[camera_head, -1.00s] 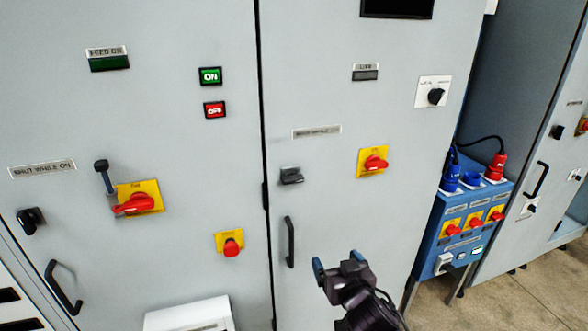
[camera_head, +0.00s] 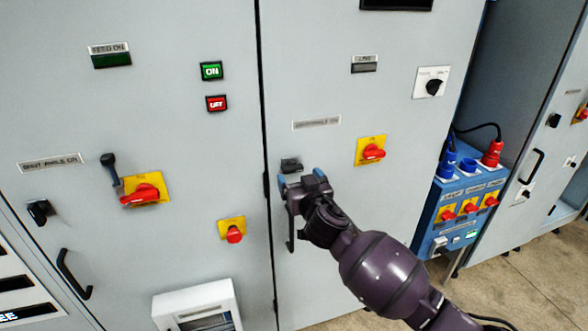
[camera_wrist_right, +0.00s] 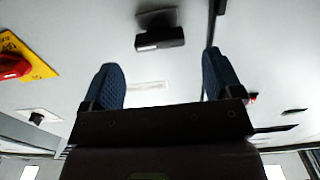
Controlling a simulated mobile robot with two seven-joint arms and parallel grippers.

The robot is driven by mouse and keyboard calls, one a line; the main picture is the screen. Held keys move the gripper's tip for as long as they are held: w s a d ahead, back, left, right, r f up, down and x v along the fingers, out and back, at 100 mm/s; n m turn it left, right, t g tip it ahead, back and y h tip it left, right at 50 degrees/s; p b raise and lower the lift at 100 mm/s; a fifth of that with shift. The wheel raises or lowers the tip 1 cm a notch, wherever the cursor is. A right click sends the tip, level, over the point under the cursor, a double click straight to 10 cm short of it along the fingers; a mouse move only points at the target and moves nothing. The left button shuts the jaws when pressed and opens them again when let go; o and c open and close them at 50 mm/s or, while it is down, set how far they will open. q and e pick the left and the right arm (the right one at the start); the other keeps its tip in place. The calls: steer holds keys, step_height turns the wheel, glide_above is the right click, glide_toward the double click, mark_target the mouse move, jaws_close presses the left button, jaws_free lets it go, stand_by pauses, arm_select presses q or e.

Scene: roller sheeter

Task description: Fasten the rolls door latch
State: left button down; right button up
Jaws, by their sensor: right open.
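A small black door latch (camera_head: 291,165) sits on the right grey cabinet door (camera_head: 330,95), above that door's black pull handle (camera_head: 291,235). Its handle lies roughly level. My right gripper (camera_head: 302,180) is just below and in front of it, open and empty, partly covering the pull handle. In the right wrist view the dark latch (camera_wrist_right: 160,38) shows beyond my open blue fingertips (camera_wrist_right: 160,62), roughly centred between them and apart from both. Another black latch (camera_head: 38,212) is on the left cabinet door. My left gripper is not in view.
A yellow plate with a red switch (camera_head: 372,152) is right of the latch. A red button on yellow (camera_head: 233,231) is on the left door, below a red rotary switch (camera_head: 143,194). A blue socket box (camera_head: 460,215) stands at right. The door face around the latch is mostly flat.

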mark_target(294, 170)
steer(key=shift+x, duration=2.3)
steer(key=shift+c, duration=0.3)
steer(key=c, duration=0.9)
steer(key=shift+o, duration=0.2)
